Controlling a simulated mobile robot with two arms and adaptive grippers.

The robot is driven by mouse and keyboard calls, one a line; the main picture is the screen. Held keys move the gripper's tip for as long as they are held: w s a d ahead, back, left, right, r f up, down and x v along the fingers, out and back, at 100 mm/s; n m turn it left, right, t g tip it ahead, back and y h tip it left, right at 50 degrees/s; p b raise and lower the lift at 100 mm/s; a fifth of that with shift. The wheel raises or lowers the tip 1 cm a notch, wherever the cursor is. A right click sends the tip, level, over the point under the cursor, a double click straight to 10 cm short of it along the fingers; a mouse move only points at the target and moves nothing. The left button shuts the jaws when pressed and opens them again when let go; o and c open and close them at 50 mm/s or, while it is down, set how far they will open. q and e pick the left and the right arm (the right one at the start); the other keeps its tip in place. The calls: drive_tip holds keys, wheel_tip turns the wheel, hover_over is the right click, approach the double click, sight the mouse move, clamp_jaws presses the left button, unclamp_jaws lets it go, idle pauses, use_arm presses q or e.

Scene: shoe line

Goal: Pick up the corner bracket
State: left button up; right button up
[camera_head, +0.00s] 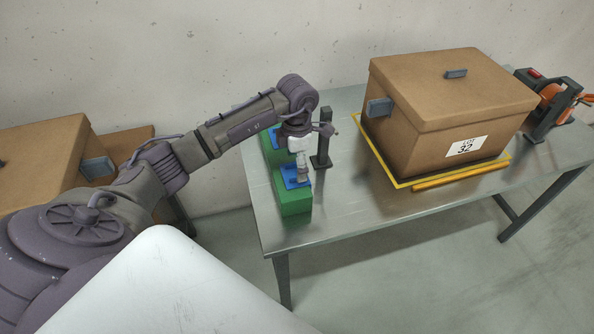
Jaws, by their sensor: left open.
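My left gripper (303,175) points down over the front part of a green block (296,202) near the table's left edge. It is open, with its fingertips right at a small blue piece (289,179) on the block's top. This blue piece looks like the corner bracket, though its shape is partly hidden by the gripper. Whether the fingers touch it I cannot tell. Another blue piece (273,138) shows farther back on the block, partly behind my left arm. My right gripper is not in view.
A dark upright stand (322,145) is close to the right of my left gripper. A lidded brown box (440,110) sits within a yellow outline (402,184) on the metal table (345,212). A dark holder with an orange roll (550,103) stands at the far right.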

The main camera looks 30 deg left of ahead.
use_arm(q)
drive_tip(key=shift+f, duration=0.9)
drive_tip(key=shift+c, duration=0.3)
drive_tip(key=shift+r, duration=0.1)
drive_tip(key=c, duration=1.2)
